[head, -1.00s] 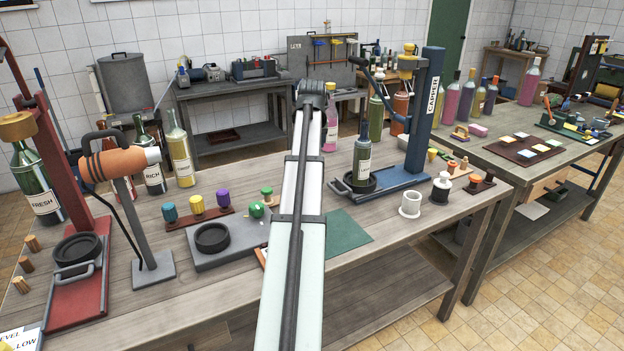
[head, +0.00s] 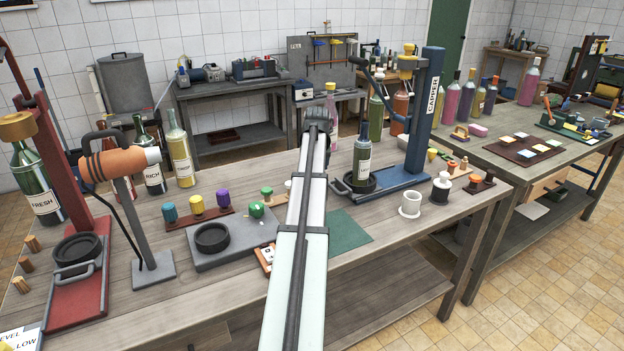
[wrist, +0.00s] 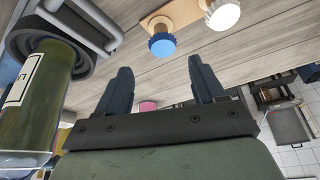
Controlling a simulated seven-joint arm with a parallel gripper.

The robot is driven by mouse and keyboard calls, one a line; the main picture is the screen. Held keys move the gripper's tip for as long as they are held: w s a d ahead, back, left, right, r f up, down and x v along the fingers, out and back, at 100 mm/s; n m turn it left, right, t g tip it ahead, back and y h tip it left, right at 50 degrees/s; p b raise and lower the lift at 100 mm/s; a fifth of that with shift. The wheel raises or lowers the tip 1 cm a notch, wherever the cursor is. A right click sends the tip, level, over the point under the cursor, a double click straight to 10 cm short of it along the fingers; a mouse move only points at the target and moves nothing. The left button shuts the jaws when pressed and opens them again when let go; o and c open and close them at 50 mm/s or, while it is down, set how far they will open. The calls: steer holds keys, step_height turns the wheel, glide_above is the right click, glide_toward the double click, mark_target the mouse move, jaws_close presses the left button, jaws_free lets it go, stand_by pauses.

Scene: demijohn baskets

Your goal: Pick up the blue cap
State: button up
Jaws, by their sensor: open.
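In the wrist view a blue ridged cap (wrist: 162,47) sits on a light wooden strip (wrist: 185,13), beside a white cap (wrist: 224,14). My gripper (wrist: 160,64) is open and empty. Its two dark fingers point toward the blue cap, which shows just past the fingertips and roughly midway between them, apart from both. I cannot make out this cap or my fingers in the head view, where my arm hides part of the bench.
In the wrist view a green bottle (wrist: 40,100) stands close on the left by a dark ring (wrist: 22,38). The head view shows the blue capper stand (head: 424,110), a labelled bottle (head: 362,157) and a rack with teal, yellow and purple caps (head: 213,217).

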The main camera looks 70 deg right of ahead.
steer(key=shift+w+a+x, duration=0.1)
steer(key=shift+x, duration=1.15)
steer(key=shift+w+a+x, duration=0.1)
steer(key=shift+x, duration=1.2)
steer(key=shift+c, duration=0.3)
steer(key=c, duration=1.1)
